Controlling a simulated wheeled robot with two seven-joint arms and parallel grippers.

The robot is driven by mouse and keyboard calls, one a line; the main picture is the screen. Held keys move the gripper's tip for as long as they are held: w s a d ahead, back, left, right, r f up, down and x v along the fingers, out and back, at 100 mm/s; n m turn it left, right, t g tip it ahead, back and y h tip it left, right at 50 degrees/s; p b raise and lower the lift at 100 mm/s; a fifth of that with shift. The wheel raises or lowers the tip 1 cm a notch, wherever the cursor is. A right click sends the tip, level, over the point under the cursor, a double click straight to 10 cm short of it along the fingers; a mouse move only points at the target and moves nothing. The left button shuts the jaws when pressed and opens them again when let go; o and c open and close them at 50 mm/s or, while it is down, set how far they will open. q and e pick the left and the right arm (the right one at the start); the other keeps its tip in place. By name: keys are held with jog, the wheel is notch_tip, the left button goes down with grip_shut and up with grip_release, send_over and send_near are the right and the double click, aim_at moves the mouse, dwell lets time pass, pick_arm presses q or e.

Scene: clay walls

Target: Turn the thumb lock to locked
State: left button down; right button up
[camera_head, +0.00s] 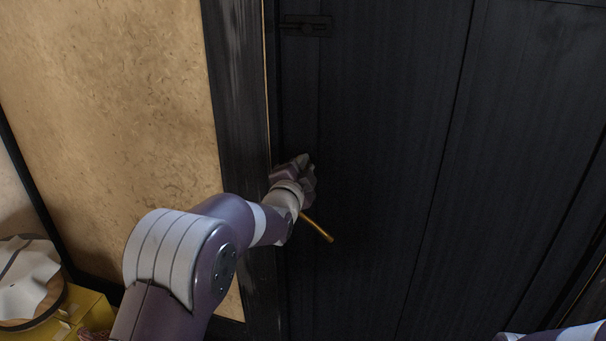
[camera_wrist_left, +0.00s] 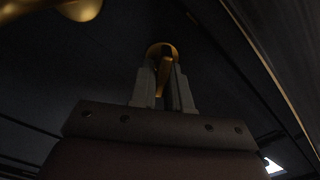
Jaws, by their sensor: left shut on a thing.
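The thumb lock (camera_wrist_left: 161,50) is a brass piece with a round plate on the dark door (camera_head: 390,150). It shows in the left wrist view, where my left gripper (camera_wrist_left: 163,84) has its two fingers closed around the upright, slightly tilted brass thumb piece. In the head view my left gripper (camera_head: 300,164) is against the door near its left edge, and it hides the lock there. A brass door handle (camera_head: 318,228) sticks out below the gripper, angled down to the right. My right gripper is out of view.
A dark slide bolt (camera_head: 306,26) sits higher on the door. A dark frame post (camera_head: 240,90) and a clay wall (camera_head: 110,90) are at left. A yellow box (camera_head: 88,308) and a round basket with white cloth (camera_head: 30,280) stand at lower left.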

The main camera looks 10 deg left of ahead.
pick_arm(q)
jog(key=m+b, duration=0.1)
jog(key=m, duration=0.1)
jog(key=m+b, duration=0.1)
jog(key=m, duration=0.1)
jog(key=shift+f+b, duration=0.25)
jog(key=shift+b, duration=0.05)
jog(key=shift+m+b, duration=0.55)
jog(key=shift+m, duration=0.35)
jog(key=shift+r, duration=0.15)
jog(key=c, duration=1.2)
grip_release()
